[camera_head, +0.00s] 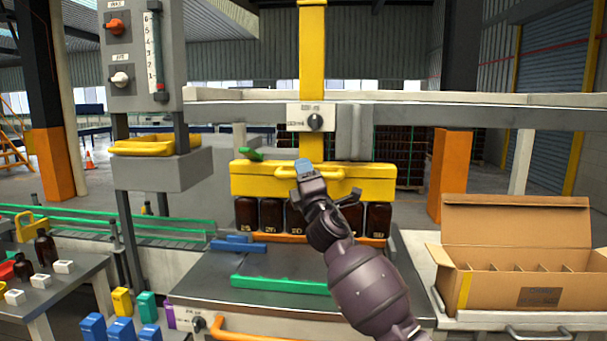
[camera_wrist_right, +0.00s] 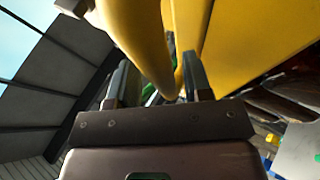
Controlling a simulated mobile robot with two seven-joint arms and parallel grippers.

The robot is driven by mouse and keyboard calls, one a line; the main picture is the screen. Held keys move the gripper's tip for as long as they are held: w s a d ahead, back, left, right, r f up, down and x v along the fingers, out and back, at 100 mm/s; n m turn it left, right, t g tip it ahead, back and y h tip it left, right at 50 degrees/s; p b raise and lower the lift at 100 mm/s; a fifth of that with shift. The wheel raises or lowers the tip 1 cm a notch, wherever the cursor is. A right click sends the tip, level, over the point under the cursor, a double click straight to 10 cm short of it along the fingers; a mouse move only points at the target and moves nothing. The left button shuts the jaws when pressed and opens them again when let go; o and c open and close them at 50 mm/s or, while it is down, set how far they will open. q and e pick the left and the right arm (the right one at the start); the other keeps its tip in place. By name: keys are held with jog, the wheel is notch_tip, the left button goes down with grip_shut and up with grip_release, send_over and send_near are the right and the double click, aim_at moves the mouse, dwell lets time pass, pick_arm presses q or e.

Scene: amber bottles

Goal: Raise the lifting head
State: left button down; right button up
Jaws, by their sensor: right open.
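The yellow lifting head (camera_head: 250,180) hangs on a yellow column (camera_head: 312,60), with a yellow bar handle (camera_head: 335,172) along its front. Several dark amber bottles (camera_head: 271,215) stand in a row directly under it; whether they are gripped by it I cannot tell. My right gripper (camera_head: 304,168) is at the left part of the handle. In the right wrist view the handle (camera_wrist_right: 140,35) passes between the fingers of my right gripper (camera_wrist_right: 157,82), which are open around it. My arm hides part of the head and some bottles. My left gripper is out of view.
An open cardboard carton (camera_head: 510,290) with dividers stands at the right. A green bar (camera_head: 280,285) and a blue piece (camera_head: 238,244) lie on the bench. A control panel (camera_head: 145,60) stands at left.

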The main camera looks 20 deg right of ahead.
jog(key=b+v, duration=0.1)
jog(key=v, duration=0.9)
jog(key=shift+s, duration=0.25)
jog(key=s+a+f+m+g+y, duration=0.1)
jog(key=s+f+m+g, duration=0.15)
jog(key=f+m, duration=0.45)
jog(key=s+a+f+m+g+y, duration=0.15)
jog(key=s+f, duration=0.25)
jog(key=f, duration=0.7)
jog(key=s+a+f+m+g+y, duration=0.1)
jog(key=s+f+m+g, duration=0.2)
jog(key=f+m, duration=0.4)
jog(key=s+f+m+g+h, duration=0.1)
jog(key=s+f+m+g, duration=0.2)
jog(key=s+f, duration=1.9)
jog(key=shift+s+d+g, duration=0.35)
jog(key=shift+d+g, duration=0.15)
jog(key=shift+g, duration=0.7)
